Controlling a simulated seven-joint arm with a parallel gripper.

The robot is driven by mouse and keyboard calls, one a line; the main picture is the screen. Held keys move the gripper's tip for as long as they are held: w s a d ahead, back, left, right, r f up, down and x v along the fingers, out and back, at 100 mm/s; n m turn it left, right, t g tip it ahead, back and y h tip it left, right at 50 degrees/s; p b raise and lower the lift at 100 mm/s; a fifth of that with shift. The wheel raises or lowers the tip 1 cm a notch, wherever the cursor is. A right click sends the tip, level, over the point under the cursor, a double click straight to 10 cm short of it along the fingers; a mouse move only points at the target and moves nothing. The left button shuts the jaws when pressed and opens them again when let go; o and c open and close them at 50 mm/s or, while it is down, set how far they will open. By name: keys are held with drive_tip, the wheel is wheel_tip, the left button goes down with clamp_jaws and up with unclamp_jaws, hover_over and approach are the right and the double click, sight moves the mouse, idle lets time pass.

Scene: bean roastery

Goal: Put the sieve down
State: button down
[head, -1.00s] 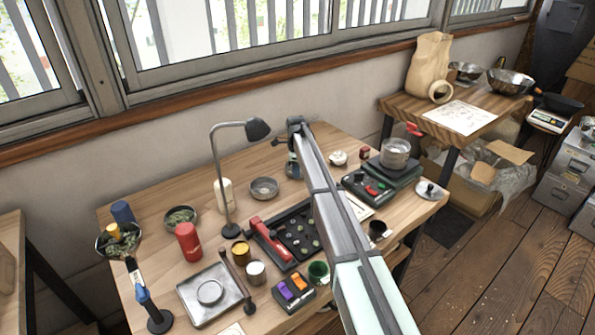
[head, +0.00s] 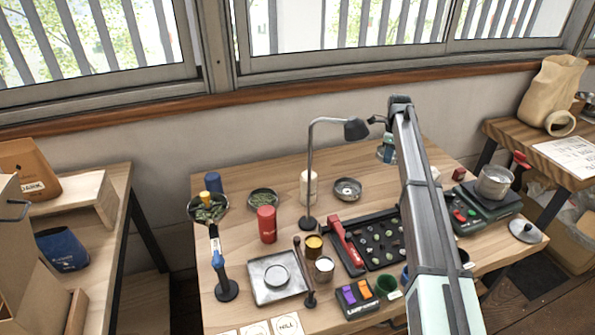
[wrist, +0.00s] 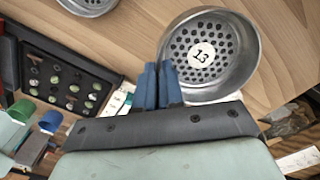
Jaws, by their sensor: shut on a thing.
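The sieve (wrist: 244,62) is a round grey metal pan with a perforated bottom and a white label reading 13. It shows in the wrist view, at the upper right. My gripper (wrist: 164,70) has blue fingers, shut on the sieve's left rim. Wooden tabletop (wrist: 135,30) shows around the sieve; I cannot tell whether it touches the wood. In the head view my arm hides the held sieve, and the fingers cannot be made out.
A second round metal pan (head: 348,188) lies beside the desk lamp (head: 309,190). A black tray of bean samples (head: 383,246) lies in front, with a red-handled tool (head: 345,245) at its left. A scale with a metal pot (head: 494,182) stands right of my arm.

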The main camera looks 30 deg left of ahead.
wheel_tip(320, 180, up, 18)
drive_tip(key=s+a, duration=0.6)
drive_tip(key=a, duration=0.9)
drive_tip(key=s+a, duration=0.6)
drive_tip(key=a, duration=0.8)
drive_tip(key=s+a, duration=0.6)
drive_tip(key=a, duration=0.9)
wheel_tip(320, 180, down, 28)
drive_tip(key=shift+s+f, duration=0.15)
drive_tip(key=shift+f, duration=0.1)
drive_tip(key=c, duration=1.3)
unclamp_jaws()
drive_tip(key=shift+o, duration=0.2)
